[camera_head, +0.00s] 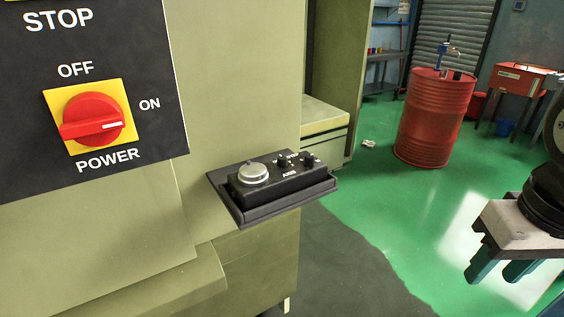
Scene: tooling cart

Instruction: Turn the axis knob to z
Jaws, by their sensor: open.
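A black control box (262,190) with a large silver dial (253,173) sits on a small dark tray (235,214) at the side of the olive machine. Two small black knobs stand on its top right, and the word AXIS is printed in front of them. The axis knob (283,162) appears to be the left one, nearest that word. The other small knob (308,160) is beside it. Their pointer settings are too small to read. My gripper (492,278) is at the right edge, with teal fingers pointing down, open and empty. It is well apart from the box.
A panel with a red power switch (92,119) is on the olive machine (245,80) at left. A red drum (436,112) and a red bench (522,80) stand at the back. The green floor (400,215) between the box and my gripper is clear.

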